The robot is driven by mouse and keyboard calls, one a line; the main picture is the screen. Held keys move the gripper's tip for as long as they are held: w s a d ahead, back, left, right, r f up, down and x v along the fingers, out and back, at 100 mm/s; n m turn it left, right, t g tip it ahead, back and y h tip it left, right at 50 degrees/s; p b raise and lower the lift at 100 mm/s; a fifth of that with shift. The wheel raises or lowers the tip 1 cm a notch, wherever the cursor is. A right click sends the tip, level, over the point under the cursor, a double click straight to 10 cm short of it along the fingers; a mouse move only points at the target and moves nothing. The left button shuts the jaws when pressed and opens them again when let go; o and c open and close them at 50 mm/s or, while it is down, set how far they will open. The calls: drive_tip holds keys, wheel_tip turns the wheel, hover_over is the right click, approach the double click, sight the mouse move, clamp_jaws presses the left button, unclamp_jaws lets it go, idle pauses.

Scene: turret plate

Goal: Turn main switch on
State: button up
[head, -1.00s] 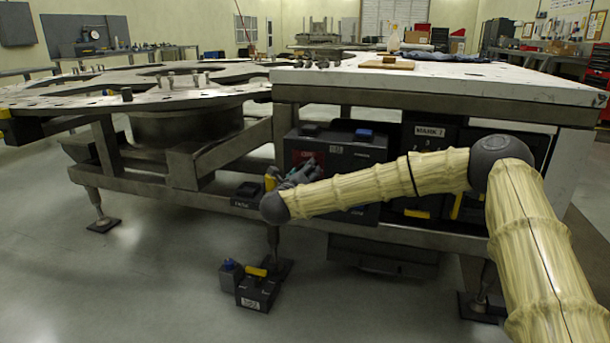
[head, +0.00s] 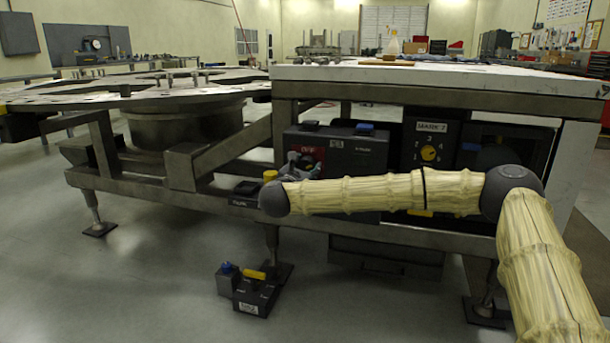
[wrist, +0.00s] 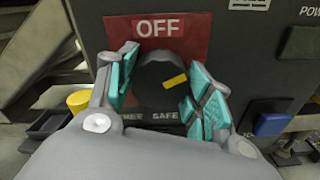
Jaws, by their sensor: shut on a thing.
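The main switch is a dark round knob (wrist: 160,84) with a yellow mark on its right side, on a red plate (wrist: 190,30) labelled OFF. The plate also shows in the head view (head: 314,152), on the dark box under the white table. My gripper (wrist: 163,88) is shut on the knob, with one teal-padded finger on its left and one on its right. In the head view my gripper (head: 299,166) is at the box front and hides most of the knob. Lettering below the knob is partly covered.
A blue button (wrist: 271,124) is right of the switch. A yellow button (head: 270,176) is at its lower left. A panel labelled MARK 7 (head: 432,127) with a yellow dial stands further right.

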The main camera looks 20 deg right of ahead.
drive_tip(key=m+b, duration=0.1)
drive_tip(key=m, duration=0.1)
drive_tip(key=m+b, duration=0.1)
drive_tip(key=shift+f+m+b, duration=0.2)
drive_tip(key=shift+m+b, duration=0.1)
drive_tip(key=shift+m, duration=0.1)
drive_tip(key=shift+r+m+b, duration=0.1)
drive_tip(key=shift+m+b, duration=0.25)
drive_tip(key=shift+m, duration=0.25)
drive_tip(key=o, duration=1)
drive_tip(key=shift+o, duration=0.2)
drive_tip(key=v, duration=1.2)
drive_tip(key=shift+r, duration=0.1)
